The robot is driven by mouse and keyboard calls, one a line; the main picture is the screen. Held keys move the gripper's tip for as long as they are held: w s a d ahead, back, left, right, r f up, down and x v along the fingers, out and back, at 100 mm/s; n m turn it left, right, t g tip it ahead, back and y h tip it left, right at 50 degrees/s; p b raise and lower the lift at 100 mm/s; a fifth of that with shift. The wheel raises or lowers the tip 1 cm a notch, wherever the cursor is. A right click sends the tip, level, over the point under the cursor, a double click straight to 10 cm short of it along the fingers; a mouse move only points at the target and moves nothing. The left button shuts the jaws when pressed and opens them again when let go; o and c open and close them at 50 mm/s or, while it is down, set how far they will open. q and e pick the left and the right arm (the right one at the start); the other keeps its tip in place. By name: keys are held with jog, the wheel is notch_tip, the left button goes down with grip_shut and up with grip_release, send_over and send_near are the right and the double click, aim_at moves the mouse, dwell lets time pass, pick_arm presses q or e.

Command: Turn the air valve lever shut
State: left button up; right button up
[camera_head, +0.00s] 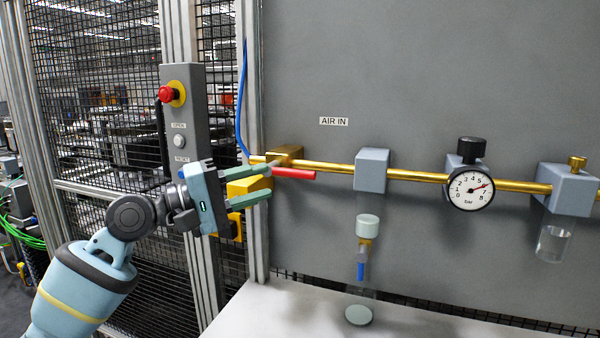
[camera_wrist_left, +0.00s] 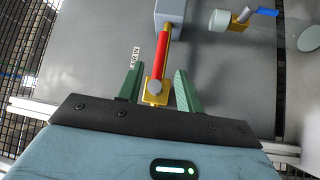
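The air valve (camera_head: 288,153) is a brass body on the brass pipe, below and left of the "AIR IN" label (camera_head: 333,121). Its red lever (camera_head: 296,173) points right, roughly along the pipe. My left gripper (camera_head: 269,182) is at the lever's left end, with its green fingers pointing right. In the left wrist view the fingers (camera_wrist_left: 159,70) stand apart on either side of the valve's grey pivot (camera_wrist_left: 155,87) and the near part of the red lever (camera_wrist_left: 162,56). Gaps show on both sides, so nothing is gripped. My right gripper is out of view.
A grey regulator block (camera_head: 371,169), a pressure gauge (camera_head: 471,188) and a filter block (camera_head: 571,190) sit along the pipe to the right. A control box with a red emergency button (camera_head: 167,94) is on the left post.

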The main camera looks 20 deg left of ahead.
aim_at(288, 173)
pick_arm(q)
jog(key=p+x, duration=0.1)
jog(key=x, duration=0.5)
jog(key=shift+w+d+r, duration=0.1)
jog(key=shift+w+d, duration=0.5)
jog(key=shift+d, duration=0.05)
grip_shut()
